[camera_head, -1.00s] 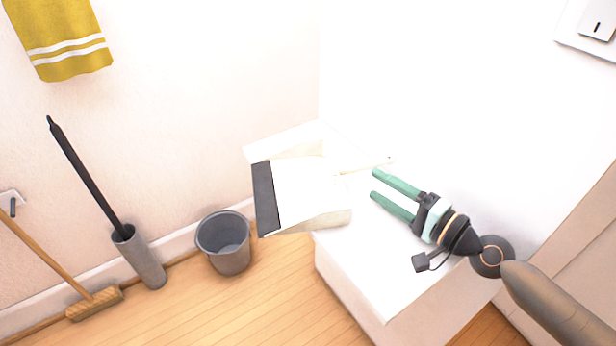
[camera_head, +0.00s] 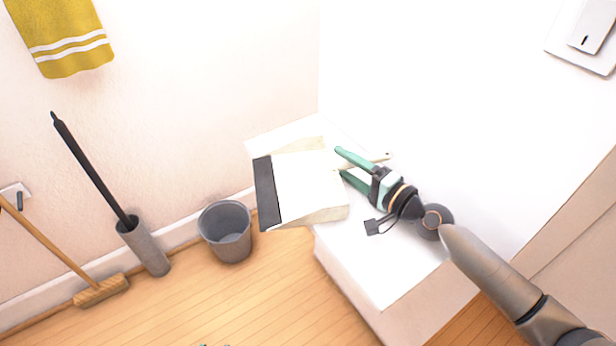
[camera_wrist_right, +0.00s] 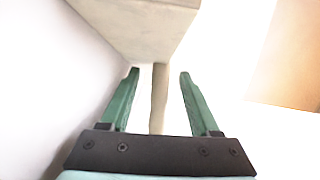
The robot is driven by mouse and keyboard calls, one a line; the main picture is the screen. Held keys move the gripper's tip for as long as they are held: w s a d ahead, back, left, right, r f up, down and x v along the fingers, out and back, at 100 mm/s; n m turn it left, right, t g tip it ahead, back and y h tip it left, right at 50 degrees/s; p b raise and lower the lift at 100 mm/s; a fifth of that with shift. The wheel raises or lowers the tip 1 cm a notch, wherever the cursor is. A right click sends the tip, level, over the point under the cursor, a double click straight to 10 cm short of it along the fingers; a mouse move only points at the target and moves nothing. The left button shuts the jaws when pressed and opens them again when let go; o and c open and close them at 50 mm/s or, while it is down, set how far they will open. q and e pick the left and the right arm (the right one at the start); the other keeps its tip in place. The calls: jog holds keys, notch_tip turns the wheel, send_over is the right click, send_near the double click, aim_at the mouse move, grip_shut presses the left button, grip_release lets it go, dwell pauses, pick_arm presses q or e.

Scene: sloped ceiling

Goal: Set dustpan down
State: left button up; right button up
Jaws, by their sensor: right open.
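The white dustpan (camera_head: 308,188) with a dark front lip rests on the white ledge (camera_head: 375,270), its lip end sticking out past the ledge's left side. Its thin pale handle (camera_head: 377,158) points right. My right gripper (camera_head: 342,163) is open at the handle, beside the pan. In the right wrist view the handle (camera_wrist_right: 159,98) runs between the two green fingers (camera_wrist_right: 158,75), with a gap on each side. The pan's underside or back (camera_wrist_right: 145,25) fills the top of that view. At the head view's bottom edge only a tiny green bit shows; my left gripper cannot be made out.
A grey bin (camera_head: 227,232) stands on the wooden floor left of the ledge. A dark-handled brush in a grey holder (camera_head: 145,248) and a broom (camera_head: 100,290) stand further left. A yellow towel (camera_head: 58,38) hangs above. White walls close off the back of the ledge.

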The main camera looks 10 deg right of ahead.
grip_shut()
dwell(0.5)
